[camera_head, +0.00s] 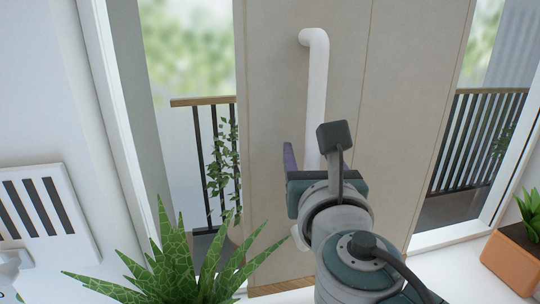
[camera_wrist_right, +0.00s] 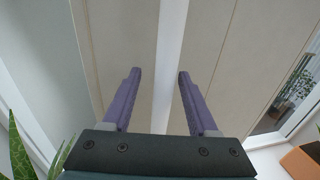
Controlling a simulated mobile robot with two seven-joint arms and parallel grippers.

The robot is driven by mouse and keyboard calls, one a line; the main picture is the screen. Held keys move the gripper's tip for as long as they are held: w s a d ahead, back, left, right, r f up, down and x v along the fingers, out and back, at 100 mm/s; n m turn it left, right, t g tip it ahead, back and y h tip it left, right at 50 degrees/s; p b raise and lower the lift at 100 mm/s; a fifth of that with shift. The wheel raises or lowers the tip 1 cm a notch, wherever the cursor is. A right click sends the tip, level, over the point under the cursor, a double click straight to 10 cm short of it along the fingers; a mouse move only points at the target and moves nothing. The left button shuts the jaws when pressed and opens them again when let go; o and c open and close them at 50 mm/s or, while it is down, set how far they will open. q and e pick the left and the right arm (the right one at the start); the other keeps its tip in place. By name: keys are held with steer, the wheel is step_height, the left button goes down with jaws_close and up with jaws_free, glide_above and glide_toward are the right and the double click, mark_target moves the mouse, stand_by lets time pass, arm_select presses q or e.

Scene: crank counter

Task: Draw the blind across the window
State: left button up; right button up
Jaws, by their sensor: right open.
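The blind (camera_head: 405,90) is made of tall beige panels and covers the middle of the window. Glass shows on both sides of it. A white vertical bar handle (camera_head: 317,85) stands out from its front, curved at the top. My right gripper (camera_head: 290,160) is at the lower part of the handle, and the wrist hides some of it. In the right wrist view, the gripper (camera_wrist_right: 160,75) is open. The handle (camera_wrist_right: 171,40) runs between its two purple fingers, with a gap on each side. Whether the fingertips reach past the bar is unclear. My left gripper is not in view.
A spiky green plant (camera_head: 180,265) stands in front at lower left, near my right arm. A plant in an orange pot (camera_head: 512,262) stands at far right. A white slotted panel (camera_head: 40,215) is at left. Balcony railings show behind the glass.

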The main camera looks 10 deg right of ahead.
steer(key=s+a, duration=0.1)
steer(key=s, duration=0.8)
steer(key=shift+s+a, duration=0.3)
